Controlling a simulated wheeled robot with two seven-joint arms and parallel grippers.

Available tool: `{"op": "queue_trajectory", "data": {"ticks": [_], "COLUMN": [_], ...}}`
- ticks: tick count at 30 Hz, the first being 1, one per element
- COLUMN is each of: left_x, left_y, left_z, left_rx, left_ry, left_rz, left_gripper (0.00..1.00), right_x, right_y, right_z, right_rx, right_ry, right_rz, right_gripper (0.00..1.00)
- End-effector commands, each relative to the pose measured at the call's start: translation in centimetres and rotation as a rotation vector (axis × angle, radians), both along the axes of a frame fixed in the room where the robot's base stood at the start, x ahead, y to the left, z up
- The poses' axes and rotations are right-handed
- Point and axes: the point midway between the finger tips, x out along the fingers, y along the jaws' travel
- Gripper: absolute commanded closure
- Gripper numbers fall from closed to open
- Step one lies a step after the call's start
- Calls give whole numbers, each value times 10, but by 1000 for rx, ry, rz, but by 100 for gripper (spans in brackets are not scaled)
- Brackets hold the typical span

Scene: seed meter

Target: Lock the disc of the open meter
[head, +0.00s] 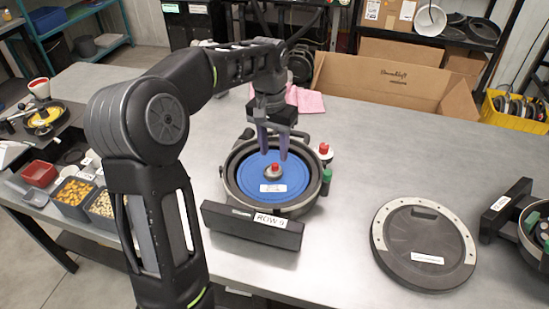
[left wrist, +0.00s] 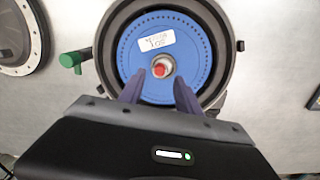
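The open meter (head: 229,187) is a dark round housing on the grey table, with a blue disc (head: 293,184) lying in it. A red-topped hub knob (head: 275,168) stands at the disc's centre; the knob (left wrist: 161,68) and the disc (left wrist: 138,50) also show in the left wrist view. My left gripper (head: 273,155) points down above the disc. Its purple fingers (left wrist: 158,90) are spread apart, one on either side of the knob's line, with nothing between them. I cannot tell whether the fingertips touch the disc. My right gripper is not in view.
A round dark lid (head: 425,245) lies to the right of the meter. A black "ROW 5" block (head: 252,226) is at the meter's front. A green knob (head: 326,176) and a red-topped part (head: 325,150) stick out at its right. Another meter (head: 535,225) sits at the right edge.

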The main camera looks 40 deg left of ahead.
Motion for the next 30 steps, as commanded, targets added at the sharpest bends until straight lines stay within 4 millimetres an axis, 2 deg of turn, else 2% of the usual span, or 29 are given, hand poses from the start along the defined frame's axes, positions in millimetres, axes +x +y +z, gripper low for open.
{"op": "queue_trajectory", "data": {"ticks": [4, 9, 30], "left_x": [1, 0, 0], "left_y": [1, 2, 2], "left_z": [24, 37, 38], "left_rx": [-1, -1, -1], "left_ry": [-2, -1, 0], "left_rz": [-1, 0, 0], "left_gripper": [60, 60, 60], "right_x": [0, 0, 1], "right_y": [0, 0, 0], "right_z": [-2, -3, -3], "right_rx": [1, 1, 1], "right_ry": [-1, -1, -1], "right_rz": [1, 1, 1], "right_gripper": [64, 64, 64]}}
